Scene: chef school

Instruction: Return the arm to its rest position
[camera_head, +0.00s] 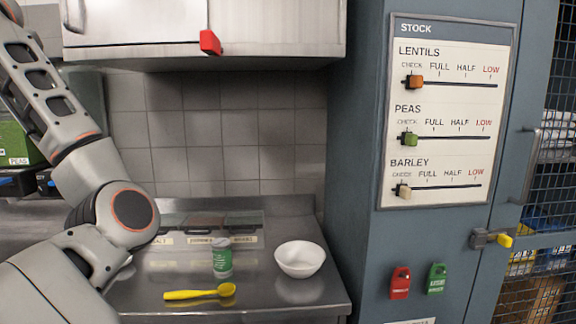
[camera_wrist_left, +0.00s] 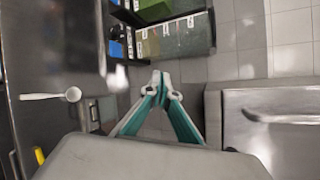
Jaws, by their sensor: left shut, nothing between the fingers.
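My left arm (camera_head: 82,165) comes in from the left in the head view, bent at the elbow and in front of the left part of the counter. Its gripper is outside that view. In the left wrist view my left gripper (camera_wrist_left: 160,80) is shut and empty, its teal fingers meeting at the tips. They show against grey tiles, between a bin shelf and a steel cabinet. No part of my right arm shows.
The steel counter (camera_head: 255,294) holds a green-white can (camera_head: 222,262), yellow spoon (camera_head: 200,292) and white bowl (camera_head: 300,259). A wall cabinet (camera_head: 270,25) hangs above. The blue locker (camera_head: 357,150) with a stock board (camera_head: 452,50) stands right. The wrist view shows a bin shelf (camera_wrist_left: 170,52).

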